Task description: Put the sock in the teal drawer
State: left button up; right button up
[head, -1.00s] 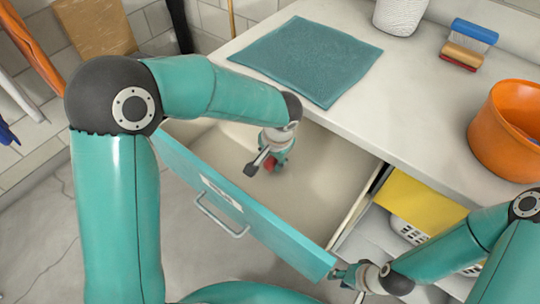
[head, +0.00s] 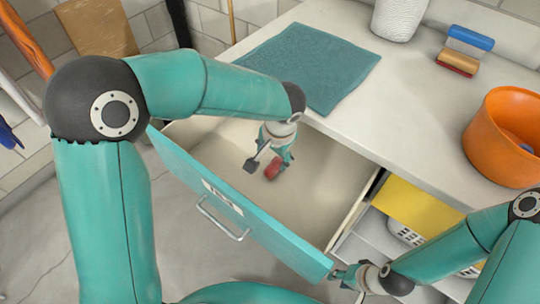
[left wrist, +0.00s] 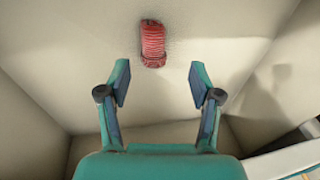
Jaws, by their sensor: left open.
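The red striped sock (head: 272,170) is rolled up and within the open teal drawer (head: 235,205), against its beige interior. It also shows in the left wrist view (left wrist: 153,43), beyond the fingertips and apart from them. Whether it fully rests on the drawer floor is hard to tell. My left gripper (head: 267,161) reaches down into the drawer, open and empty; in the left wrist view (left wrist: 160,75) its fingers are spread wide. My right gripper (head: 345,275) is at the right end of the drawer front; its fingers are too small to read.
On the white counter are a teal cloth (head: 312,65), a white textured pot (head: 398,18), a brush (head: 465,50) and an orange bowl (head: 490,140). A yellow item (head: 415,207) and a white basket (head: 405,233) sit below the counter. Most of the drawer floor is clear.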

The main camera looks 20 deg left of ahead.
pick_arm(q)
jog(key=v, duration=0.8)
jog(key=shift+r+p, duration=0.2)
jog(key=shift+p, duration=0.2)
jog(key=shift+s, duration=0.1)
jog(key=shift+r, duration=0.1)
